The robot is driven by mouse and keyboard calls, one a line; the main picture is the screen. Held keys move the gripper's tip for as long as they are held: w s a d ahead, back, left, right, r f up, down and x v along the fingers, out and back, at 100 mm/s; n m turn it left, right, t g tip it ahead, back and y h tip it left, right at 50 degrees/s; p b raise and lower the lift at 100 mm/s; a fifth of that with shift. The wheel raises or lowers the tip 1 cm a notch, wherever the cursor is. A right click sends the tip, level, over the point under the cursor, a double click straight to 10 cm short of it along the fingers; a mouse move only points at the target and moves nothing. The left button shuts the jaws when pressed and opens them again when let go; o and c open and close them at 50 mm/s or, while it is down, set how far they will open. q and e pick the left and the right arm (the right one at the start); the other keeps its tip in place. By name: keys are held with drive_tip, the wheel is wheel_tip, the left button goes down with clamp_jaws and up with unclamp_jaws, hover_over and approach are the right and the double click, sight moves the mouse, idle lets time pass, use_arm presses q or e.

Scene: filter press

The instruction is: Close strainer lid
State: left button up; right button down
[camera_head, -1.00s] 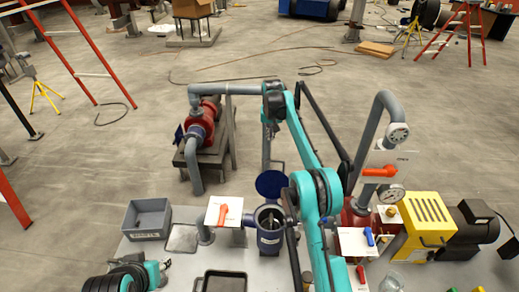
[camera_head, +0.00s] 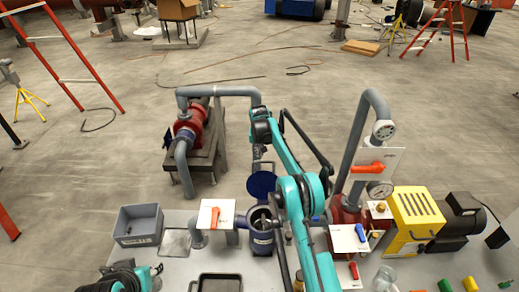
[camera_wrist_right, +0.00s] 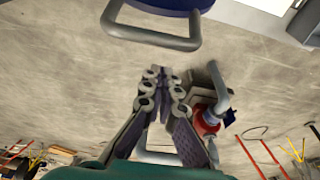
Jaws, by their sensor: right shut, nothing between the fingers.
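My right gripper (camera_wrist_right: 160,72) is shut and empty, apart from the handle. In the head view the right gripper (camera_head: 262,142) hangs beyond the lid, partly hidden by its arm. My left arm shows at the lower left; its fingers cannot be made out.
A grey bin (camera_head: 138,226) and a white panel with an orange lever (camera_head: 215,216) stand left of the strainer. A black tray (camera_head: 217,283) lies in front. Right of my arm are a grey pipe (camera_head: 358,135), valves and a yellow machine (camera_head: 415,218).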

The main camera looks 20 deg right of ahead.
drive_tip(key=shift+s+a+r, duration=0.1)
drive_tip(key=shift+s+a, duration=0.1)
drive_tip(key=shift+s, duration=0.4)
drive_tip(key=shift+s+a, duration=0.15)
drive_tip(key=shift+s, duration=0.4)
